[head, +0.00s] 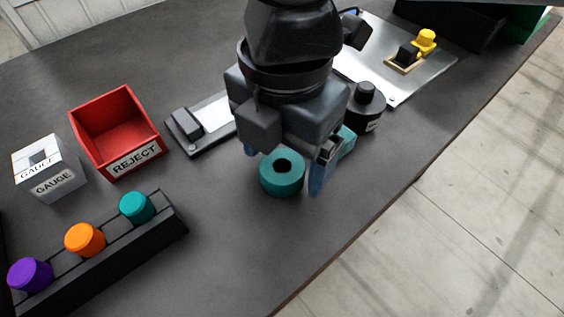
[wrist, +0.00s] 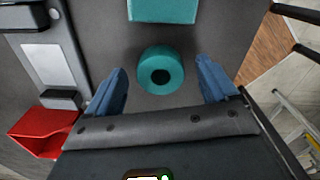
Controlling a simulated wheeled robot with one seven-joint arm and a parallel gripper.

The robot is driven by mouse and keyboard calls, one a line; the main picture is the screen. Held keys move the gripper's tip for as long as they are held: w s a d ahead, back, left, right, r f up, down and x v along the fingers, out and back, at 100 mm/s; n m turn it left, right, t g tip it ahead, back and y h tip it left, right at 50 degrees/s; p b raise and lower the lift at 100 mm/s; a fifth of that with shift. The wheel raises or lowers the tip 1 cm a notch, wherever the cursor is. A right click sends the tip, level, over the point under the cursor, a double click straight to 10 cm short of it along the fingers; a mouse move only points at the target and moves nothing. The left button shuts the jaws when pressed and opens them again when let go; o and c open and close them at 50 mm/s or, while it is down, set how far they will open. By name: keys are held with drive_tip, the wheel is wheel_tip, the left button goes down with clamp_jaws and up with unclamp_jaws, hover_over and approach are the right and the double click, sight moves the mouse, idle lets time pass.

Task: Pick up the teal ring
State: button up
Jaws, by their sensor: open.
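The teal ring (head: 282,183) lies flat on the dark table, its hole facing up, in the head view. In the wrist view the teal ring (wrist: 160,76) sits between and slightly beyond the two blue fingertips. My gripper (head: 282,170) is open and empty above the table, one finger on each side of the ring in the picture. The wrist view shows both fingers of the gripper (wrist: 164,82) apart from the ring. The height of the fingertips over the table is hard to tell.
A teal block (head: 347,140) lies just behind the ring. A black cylinder (head: 366,108) stands at right. A red REJECT bin (head: 116,138), a GAUGE block (head: 48,170) and a dark rack (head: 110,258) with purple, orange and teal pegs stand left. The table front is clear.

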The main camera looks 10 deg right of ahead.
sight(291, 164)
drive_tip(key=shift+f, duration=0.3)
drive_tip(key=shift+c, duration=0.2)
drive_tip(key=c, duration=1.2)
drive_tip(key=shift+r, duration=0.1)
drive_tip(key=shift+r, duration=0.45)
drive_tip(key=r, duration=0.3)
drive_tip(key=shift+d+r+p, duration=0.3)
drive_tip(key=shift+d, duration=0.1)
drive_tip(key=d+r, duration=0.2)
drive_tip(key=d, duration=0.1)
drive_tip(key=s+d+r, duration=0.1)
drive_tip(key=d+r, duration=0.1)
drive_tip(key=d, duration=0.2)
drive_tip(key=s+d+r, duration=0.1)
drive_tip(key=d+r, duration=0.1)
drive_tip(key=d, duration=0.1)
drive_tip(key=shift+s+d+r+p, duration=0.2)
drive_tip(key=shift+d+p, duration=0.1)
